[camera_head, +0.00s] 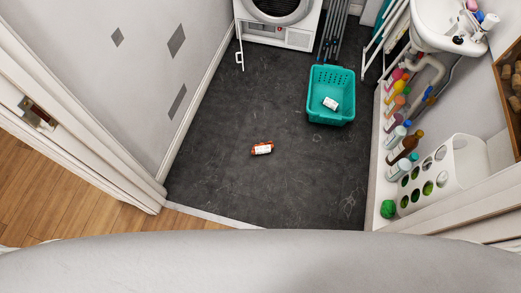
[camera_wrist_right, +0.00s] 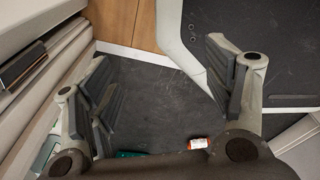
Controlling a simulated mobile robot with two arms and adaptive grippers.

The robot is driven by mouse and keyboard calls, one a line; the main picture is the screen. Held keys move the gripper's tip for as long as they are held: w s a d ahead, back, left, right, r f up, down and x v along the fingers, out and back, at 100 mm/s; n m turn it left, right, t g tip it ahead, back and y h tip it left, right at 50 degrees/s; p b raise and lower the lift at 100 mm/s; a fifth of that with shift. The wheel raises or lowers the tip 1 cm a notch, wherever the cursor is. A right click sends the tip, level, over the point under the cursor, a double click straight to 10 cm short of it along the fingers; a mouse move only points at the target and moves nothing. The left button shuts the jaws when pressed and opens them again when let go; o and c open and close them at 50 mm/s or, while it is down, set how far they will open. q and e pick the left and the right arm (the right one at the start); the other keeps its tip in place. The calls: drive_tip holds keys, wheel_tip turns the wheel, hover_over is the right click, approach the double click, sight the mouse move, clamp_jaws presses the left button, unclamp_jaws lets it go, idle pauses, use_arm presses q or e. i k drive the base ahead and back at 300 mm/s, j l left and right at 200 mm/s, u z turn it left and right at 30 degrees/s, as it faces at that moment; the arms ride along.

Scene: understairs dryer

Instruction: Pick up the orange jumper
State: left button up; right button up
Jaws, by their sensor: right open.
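A small orange item with a white label (camera_head: 262,148) lies on the dark floor, near the middle of the head view. It looks rolled or bottle-like, and I cannot tell for sure that it is the orange jumper. It also shows in the right wrist view (camera_wrist_right: 198,143), low in the picture and partly hidden behind my gripper's base. My right gripper (camera_wrist_right: 162,75) is open with nothing between its fingers. Dark floor shows between them, and the orange item is apart from them. Neither gripper shows in the head view.
A teal basket (camera_head: 331,95) holding a white item (camera_head: 330,103) stands beyond the orange item, to the right. A white machine (camera_head: 279,22) stands at the back. Bottles and a white holder (camera_head: 440,175) line the right side. A doorway threshold (camera_head: 212,216) lies in front.

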sight(262, 148)
drive_tip(key=i+l+u, duration=0.4)
drive_tip(key=i, duration=0.2)
drive_tip(key=i+l+u, duration=0.4)
drive_tip(key=i, duration=0.15)
